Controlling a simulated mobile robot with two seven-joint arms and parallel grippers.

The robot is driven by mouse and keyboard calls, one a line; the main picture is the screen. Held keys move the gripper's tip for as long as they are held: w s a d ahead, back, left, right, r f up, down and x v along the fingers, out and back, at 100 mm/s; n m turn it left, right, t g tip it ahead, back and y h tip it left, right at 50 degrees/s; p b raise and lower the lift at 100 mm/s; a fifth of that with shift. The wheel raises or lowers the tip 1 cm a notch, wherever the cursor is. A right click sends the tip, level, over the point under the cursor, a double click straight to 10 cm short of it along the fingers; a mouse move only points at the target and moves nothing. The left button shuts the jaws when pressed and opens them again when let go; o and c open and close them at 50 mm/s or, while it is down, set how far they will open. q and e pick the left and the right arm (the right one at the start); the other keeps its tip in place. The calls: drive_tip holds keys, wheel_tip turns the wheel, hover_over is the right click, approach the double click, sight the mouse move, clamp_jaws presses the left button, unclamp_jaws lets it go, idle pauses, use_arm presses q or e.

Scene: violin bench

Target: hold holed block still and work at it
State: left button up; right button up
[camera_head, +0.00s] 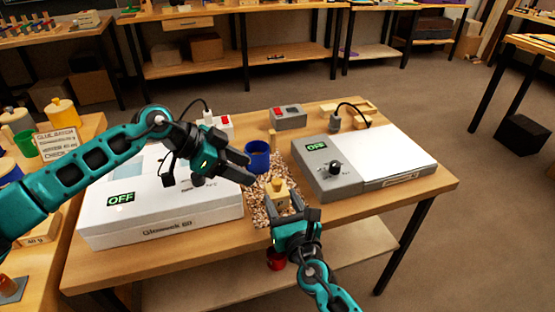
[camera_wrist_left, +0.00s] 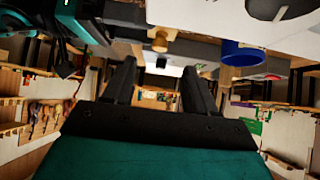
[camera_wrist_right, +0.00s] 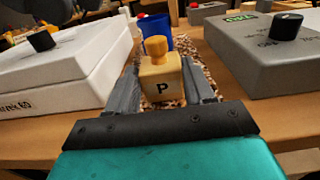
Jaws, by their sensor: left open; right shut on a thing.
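The holed block (camera_wrist_right: 160,80) is a small pale wooden cube marked "P". A rounded wooden peg or knob (camera_wrist_right: 156,47) stands upright in its top and hides the hole. In the head view the block (camera_head: 283,203) sits at the near end of a mat of wood chips. My right gripper (camera_head: 293,213) is shut on the block, one finger on each side; its fingers also show in the right wrist view (camera_wrist_right: 160,88). My left gripper (camera_head: 249,172) is open and empty, above and left of the block. In the left wrist view the knob (camera_wrist_left: 160,40) shows beyond its fingers (camera_wrist_left: 158,85).
A white Glowerk box (camera_head: 165,228) stands at left, and a grey device with a white plate (camera_head: 322,183) at right, both reading OFF. A blue cup (camera_head: 257,156) stands behind the block. A grey switch box (camera_head: 288,117) is farther back. A red container (camera_head: 277,262) sits below the table's front edge.

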sight(277, 181)
use_arm(q)
drive_tip(key=d+y, duration=0.1)
drive_tip(key=w+d+m+g+y, duration=0.1)
drive_tip(key=d, duration=0.1)
drive_tip(key=w+d+y, duration=0.1)
drive_tip(key=d, duration=0.1)
drive_tip(key=shift+d+r+m+g, duration=0.1)
drive_tip(key=shift+r+m+g, duration=0.3)
wheel_tip(277, 181, up, 5)
drive_tip(key=d+y, duration=0.3)
drive_tip(key=y, duration=0.3)
drive_tip(key=shift+m+g, duration=0.4)
drive_tip(key=f, duration=1.1)
drive_tip(key=shift+w+a+f, duration=0.1)
drive_tip(key=shift+a+f, duration=0.15)
drive_tip(key=shift+f, duration=0.1)
drive_tip(key=shift+c, duration=0.5)
clamp_jaws()
